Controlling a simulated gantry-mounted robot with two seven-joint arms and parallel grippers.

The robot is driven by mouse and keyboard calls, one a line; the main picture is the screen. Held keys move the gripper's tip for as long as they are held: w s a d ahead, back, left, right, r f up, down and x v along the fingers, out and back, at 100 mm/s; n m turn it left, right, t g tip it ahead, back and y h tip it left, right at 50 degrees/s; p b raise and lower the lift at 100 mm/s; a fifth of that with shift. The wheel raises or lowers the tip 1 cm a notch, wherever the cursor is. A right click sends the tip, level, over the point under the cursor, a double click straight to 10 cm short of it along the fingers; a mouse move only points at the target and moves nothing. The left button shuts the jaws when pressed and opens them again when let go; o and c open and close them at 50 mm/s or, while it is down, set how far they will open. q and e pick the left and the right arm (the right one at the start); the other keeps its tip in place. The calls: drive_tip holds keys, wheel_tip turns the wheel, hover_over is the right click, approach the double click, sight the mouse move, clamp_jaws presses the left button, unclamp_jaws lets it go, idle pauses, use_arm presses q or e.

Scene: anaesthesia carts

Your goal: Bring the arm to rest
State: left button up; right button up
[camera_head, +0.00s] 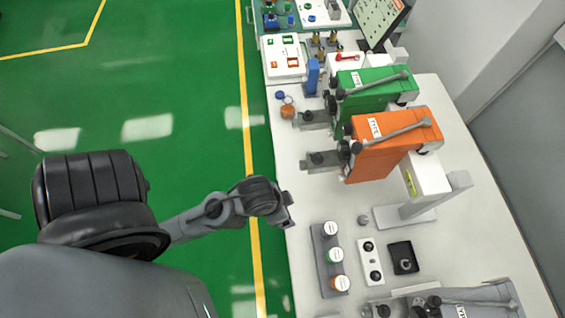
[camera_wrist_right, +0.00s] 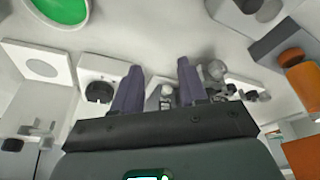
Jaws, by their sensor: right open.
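In the head view one arm of mine comes in from the left and ends in my left gripper (camera_head: 289,205) at the front edge of the white bench (camera_head: 295,250). Its fingers are too small to tell open from shut, and I see nothing held in it. My right gripper (camera_wrist_right: 158,88) shows in the right wrist view with two purple fingers spread apart and nothing between them. I cannot make out my right arm in the head view.
An orange vaporizer (camera_head: 385,150) and a green one (camera_head: 372,90) stand on the bench. A rack (camera_head: 322,262) holds capped containers near the front edge. A grey device (camera_head: 470,298) lies at bottom right. The green floor (camera_head: 180,60) left of the bench is clear.

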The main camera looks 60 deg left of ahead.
drive_tip(key=shift+r, duration=0.15)
wheel_tip(320, 180, up, 24)
drive_tip(key=p, duration=2.4)
drive_tip(key=shift+r+p, duration=0.25)
drive_tip(key=shift+p, duration=0.05)
drive_tip(key=shift+f, duration=0.1)
